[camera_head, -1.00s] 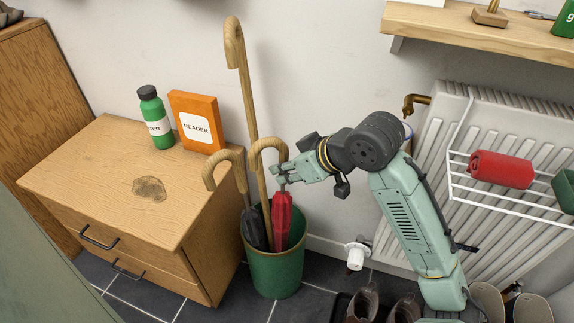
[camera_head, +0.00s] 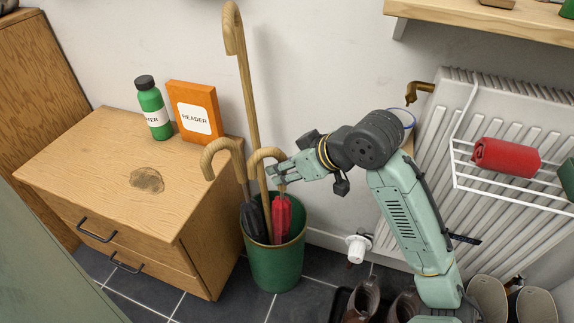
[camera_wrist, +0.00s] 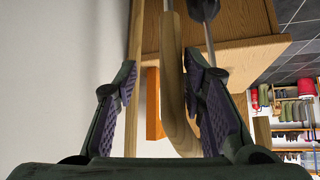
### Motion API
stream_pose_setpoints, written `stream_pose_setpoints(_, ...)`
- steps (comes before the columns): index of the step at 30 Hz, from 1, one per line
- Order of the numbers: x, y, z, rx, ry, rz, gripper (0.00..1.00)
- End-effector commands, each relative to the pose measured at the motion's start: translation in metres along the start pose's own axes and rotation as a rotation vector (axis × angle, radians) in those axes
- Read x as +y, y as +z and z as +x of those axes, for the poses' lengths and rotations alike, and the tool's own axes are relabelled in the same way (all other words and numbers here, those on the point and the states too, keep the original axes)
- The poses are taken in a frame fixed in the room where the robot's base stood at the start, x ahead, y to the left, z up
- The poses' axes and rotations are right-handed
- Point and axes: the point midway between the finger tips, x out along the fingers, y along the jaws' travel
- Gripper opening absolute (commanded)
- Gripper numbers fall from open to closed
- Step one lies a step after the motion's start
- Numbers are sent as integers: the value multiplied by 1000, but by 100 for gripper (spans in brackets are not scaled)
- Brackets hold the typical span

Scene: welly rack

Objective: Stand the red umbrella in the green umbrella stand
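The red umbrella (camera_head: 282,217) stands nearly upright in the green umbrella stand (camera_head: 275,268). Its folded red top shows above the rim and its lower part is hidden inside. A wooden crook handle (camera_head: 267,154) rises above it, partly covered by my gripper. My gripper (camera_head: 279,179) is just above the red canopy, at the handle. In the wrist view my gripper (camera_wrist: 163,95) has its fingers well apart. Wooden crook and cane parts show between and beyond them; I cannot tell which belongs to the red umbrella.
A black umbrella (camera_head: 253,220) and a tall wooden cane (camera_head: 243,80) share the stand. A wooden cabinet (camera_head: 100,185) holding a green bottle (camera_head: 152,110) and orange box (camera_head: 196,115) is close on the left. A radiator (camera_head: 490,120) and brown boots (camera_head: 363,300) are on the right.

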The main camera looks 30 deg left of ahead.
Motion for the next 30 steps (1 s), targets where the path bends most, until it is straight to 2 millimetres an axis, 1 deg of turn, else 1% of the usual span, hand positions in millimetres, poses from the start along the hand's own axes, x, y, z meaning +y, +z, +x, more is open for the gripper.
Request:
stream_pose_setpoints(8, 0, 0, 0, -1, -1, 0, 40)
stream_pose_setpoints(11, 0, 0, -4, -1, 0, 0, 40)
stream_pose_setpoints(13, 1, 0, -11, 0, 1, 1, 40)
stream_pose_setpoints(17, 0, 0, -35, 1, 3, -1, 40)
stream_pose_setpoints(21, 1, 0, -67, 1, 4, -1, 40)
stream_pose_setpoints(24, 1, 0, -87, 0, 4, 0, 40)
stream_pose_setpoints(27, 1, 0, -103, 1, 3, 0, 40)
stream_pose_setpoints(30, 0, 0, -113, 0, 2, 0, 40)
